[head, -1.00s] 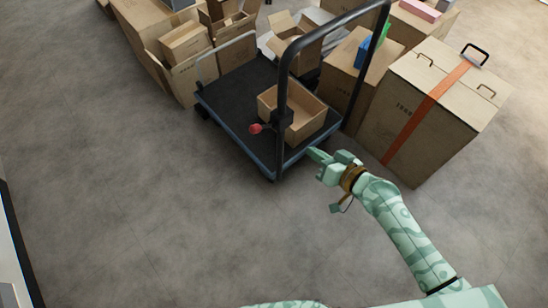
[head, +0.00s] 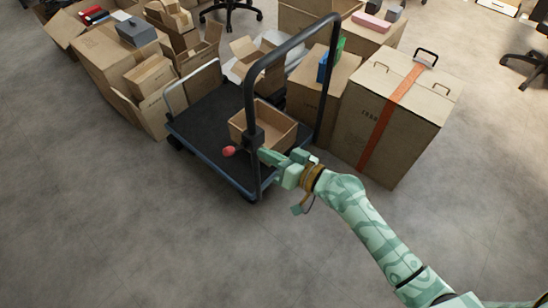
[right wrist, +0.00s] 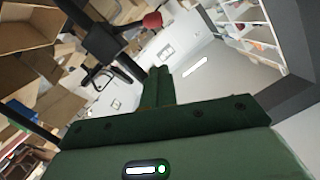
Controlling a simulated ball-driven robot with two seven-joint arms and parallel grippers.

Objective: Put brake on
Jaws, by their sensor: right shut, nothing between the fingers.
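A dark platform cart (head: 190,120) stands on the floor with a tall black handle frame (head: 249,100). A black bracket (head: 254,137) sits low on the frame's near post, and a brake lever with a red knob (head: 229,151) sticks out from it to the left. In the right wrist view the red knob (right wrist: 152,20) and the black bracket (right wrist: 100,40) show at the top. My right gripper (head: 266,155) is shut and empty, just right of the bracket; I cannot tell whether it touches. Its closed fingers (right wrist: 158,85) point towards the bracket area. My left gripper is not in view.
An open carton (head: 280,128) sits on the cart behind the post. A big strapped carton (head: 410,125) stands right of the cart, close to my arm. More cartons (head: 110,60) crowd the left and back. The floor in front (head: 150,230) is clear.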

